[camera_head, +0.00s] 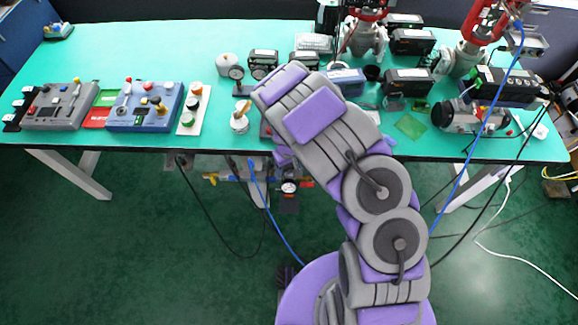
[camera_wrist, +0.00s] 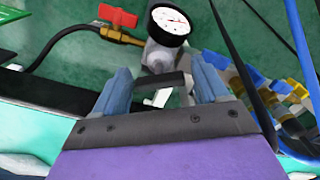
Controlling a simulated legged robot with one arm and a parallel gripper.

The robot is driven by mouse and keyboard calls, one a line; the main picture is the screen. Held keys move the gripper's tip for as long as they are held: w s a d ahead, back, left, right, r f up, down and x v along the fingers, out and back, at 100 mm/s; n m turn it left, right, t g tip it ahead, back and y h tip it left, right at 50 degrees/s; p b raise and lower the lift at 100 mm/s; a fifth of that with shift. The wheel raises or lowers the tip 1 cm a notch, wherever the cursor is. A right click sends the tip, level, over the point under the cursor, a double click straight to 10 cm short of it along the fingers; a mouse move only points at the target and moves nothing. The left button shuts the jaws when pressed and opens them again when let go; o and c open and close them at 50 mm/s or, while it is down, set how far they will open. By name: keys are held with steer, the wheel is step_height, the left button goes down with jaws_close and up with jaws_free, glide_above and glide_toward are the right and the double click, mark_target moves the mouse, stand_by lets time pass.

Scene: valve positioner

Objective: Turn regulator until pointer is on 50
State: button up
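The regulator's round gauge (camera_wrist: 170,22), with a white face and black rim, is at the top middle of the wrist view. Its pointer and numbers are too small to read. The regulator's grey body (camera_wrist: 158,56) is below the gauge, beyond and between my fingertips. My gripper (camera_wrist: 161,72) has two blue fingers set well apart, with nothing visibly clamped between them. A dark bar crosses the gap between the fingers. In the head view the gauge (camera_head: 289,187) hangs under the table's front edge.
A red valve handle (camera_wrist: 118,16) on a brass fitting is left of the gauge. Blue and black cables run on the right in the wrist view. The green table (camera_head: 150,55) carries control boxes, gauges and red-topped valves. The floor (camera_head: 130,250) in front is mostly clear, with loose hoses.

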steer(key=c, duration=0.9)
steer(key=shift+s+r+m+p, duration=0.1)
steer(key=shift+m+p, duration=1.3)
steer(key=shift+m, duration=0.9)
steer(key=o, duration=1)
steer(key=shift+o, duration=0.2)
step_height(320, 180, up, 17)
steer(key=p, duration=0.3)
